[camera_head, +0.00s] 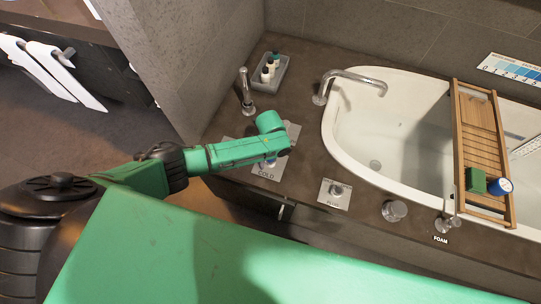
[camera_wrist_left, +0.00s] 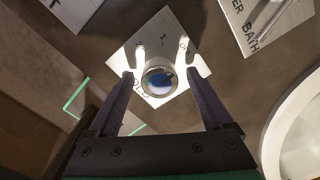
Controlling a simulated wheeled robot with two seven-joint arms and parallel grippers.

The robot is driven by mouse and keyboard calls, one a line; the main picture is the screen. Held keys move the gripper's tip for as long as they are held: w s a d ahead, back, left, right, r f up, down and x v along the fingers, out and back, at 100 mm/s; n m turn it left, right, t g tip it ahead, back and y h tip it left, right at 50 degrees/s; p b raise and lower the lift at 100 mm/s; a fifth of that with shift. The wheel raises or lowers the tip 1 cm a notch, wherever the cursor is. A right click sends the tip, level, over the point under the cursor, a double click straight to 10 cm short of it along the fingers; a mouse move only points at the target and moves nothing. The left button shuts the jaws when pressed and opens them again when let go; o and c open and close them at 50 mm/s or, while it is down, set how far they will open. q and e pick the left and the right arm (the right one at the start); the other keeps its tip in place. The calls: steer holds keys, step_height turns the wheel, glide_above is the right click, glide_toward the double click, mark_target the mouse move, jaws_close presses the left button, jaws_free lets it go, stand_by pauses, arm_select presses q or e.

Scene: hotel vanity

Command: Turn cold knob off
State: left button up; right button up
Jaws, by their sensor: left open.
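The cold knob (camera_wrist_left: 159,83) is a round metal knob with a blue top, on a white square plate (camera_wrist_left: 168,30) with dark lettering in the left wrist view. My left gripper (camera_wrist_left: 161,76) is open there, with one dark finger on each side of the knob. I cannot tell whether the fingers touch it. In the head view the plate marked COLD (camera_head: 264,175) lies on the counter under the end of my green left arm, which hides most of the knob. My right gripper is not in view.
A second knob plate (camera_head: 335,194) lies to the right, followed by a round knob (camera_head: 394,210) and the FOAM lever (camera_head: 446,222). The white tub (camera_head: 350,125) has a faucet (camera_head: 347,78) and a wooden rack (camera_head: 480,120). A grey bottle tray (camera_head: 283,77) stands behind.

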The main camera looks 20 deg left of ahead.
arm_select(q)
step_height(320, 180, up, 14)
steer(key=p, duration=0.2)
steer(key=shift+r, duration=0.25)
